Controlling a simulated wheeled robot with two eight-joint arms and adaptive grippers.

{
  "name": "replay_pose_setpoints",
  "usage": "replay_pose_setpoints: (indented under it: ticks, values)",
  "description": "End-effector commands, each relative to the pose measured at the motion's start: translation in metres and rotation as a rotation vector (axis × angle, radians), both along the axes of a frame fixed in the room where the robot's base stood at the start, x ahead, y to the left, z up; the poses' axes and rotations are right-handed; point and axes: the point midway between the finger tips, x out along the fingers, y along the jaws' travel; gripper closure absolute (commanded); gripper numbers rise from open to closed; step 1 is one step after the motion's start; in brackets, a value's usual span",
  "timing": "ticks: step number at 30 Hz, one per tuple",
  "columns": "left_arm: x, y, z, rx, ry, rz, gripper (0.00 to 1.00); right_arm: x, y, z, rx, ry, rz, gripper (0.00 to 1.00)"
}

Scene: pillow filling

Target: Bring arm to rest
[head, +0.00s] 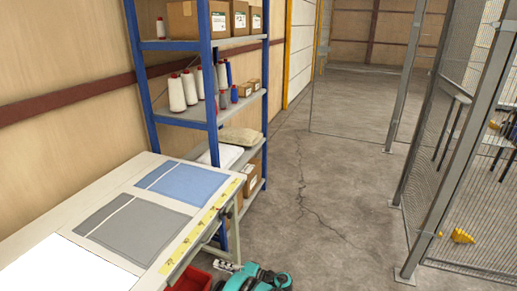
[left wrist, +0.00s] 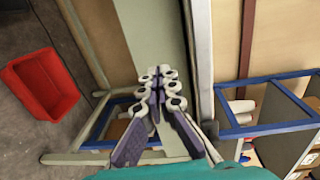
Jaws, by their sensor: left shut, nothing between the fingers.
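My left gripper (head: 224,266) shows at the bottom of the head view, with my teal arm beside it. It is low, next to the right end of the work table (head: 120,203). In the left wrist view my left gripper (left wrist: 157,78) has its fingers together and is empty. The gripper is clear of the cloths on the table top. My right gripper is in neither view.
Grey cloth (head: 138,231) and blue cloth (head: 183,184) lie flat on the table. A blue-framed shelf (head: 210,75) with thread cones and boxes stands behind. A red bin (left wrist: 42,83) is on the floor. Mesh fencing (head: 465,150) stands right; the middle floor is clear.

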Motion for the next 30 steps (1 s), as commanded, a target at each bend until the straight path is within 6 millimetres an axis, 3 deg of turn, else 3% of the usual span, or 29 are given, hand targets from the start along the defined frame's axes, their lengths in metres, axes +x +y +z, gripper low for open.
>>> replay_pose_setpoints:
  ticks: [7, 14, 21, 30]
  values:
    - [0.011, 0.030, 0.077, -0.235, 0.074, -0.038, 1.00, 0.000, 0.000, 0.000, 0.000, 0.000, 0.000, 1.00]
    - [-0.018, 0.053, 0.137, -0.483, 0.105, -0.077, 1.00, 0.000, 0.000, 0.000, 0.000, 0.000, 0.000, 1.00]
    - [-0.080, 0.065, 0.183, -0.748, 0.089, -0.111, 1.00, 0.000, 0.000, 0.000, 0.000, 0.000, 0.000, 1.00]
    - [-0.180, 0.058, 0.211, -1.078, 0.002, -0.146, 1.00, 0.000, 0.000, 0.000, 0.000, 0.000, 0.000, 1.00]
